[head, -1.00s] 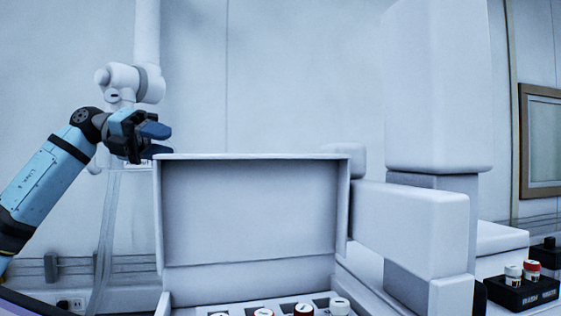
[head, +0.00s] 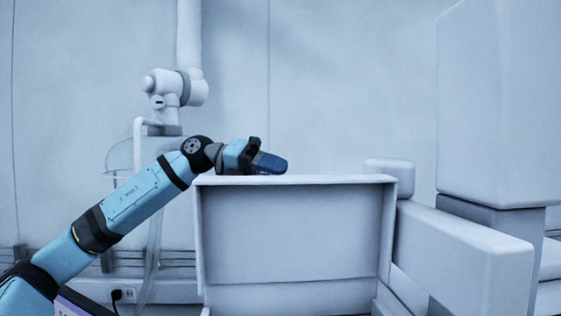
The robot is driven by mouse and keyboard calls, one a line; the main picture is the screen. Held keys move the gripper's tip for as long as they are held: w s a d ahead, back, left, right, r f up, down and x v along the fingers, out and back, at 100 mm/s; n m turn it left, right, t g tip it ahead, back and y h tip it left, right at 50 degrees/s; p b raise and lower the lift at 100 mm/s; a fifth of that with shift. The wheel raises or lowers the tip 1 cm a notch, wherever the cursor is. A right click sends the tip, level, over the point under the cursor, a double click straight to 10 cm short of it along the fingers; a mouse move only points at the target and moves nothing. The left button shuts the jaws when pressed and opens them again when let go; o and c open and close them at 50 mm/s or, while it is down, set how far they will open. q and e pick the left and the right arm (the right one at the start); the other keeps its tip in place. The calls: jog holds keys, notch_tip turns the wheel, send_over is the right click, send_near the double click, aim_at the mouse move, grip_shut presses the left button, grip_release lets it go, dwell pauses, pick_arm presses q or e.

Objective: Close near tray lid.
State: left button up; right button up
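The near tray lid (head: 295,235) stands open and upright in the middle of the head view, its pale inner face toward me. The tray below it is mostly cut off by the bottom edge of the picture. My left gripper (head: 268,163) is at the lid's top edge, left of its middle, and appears to be behind or over that edge. Its fingers overlap in this view, so their opening is hidden, and I cannot tell whether it touches the lid. My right gripper is not in view.
Large white instrument blocks (head: 465,250) stand close on the right of the lid. A white jointed fixture (head: 175,90) rises behind my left arm. The space above the lid is clear.

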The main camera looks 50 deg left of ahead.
pick_arm(q)
jog(key=shift+w+d+f, duration=0.15)
jog(key=shift+w+d, duration=0.2)
jog(key=shift+d, duration=0.15)
grip_shut()
jog(key=shift+s+d, duration=0.1)
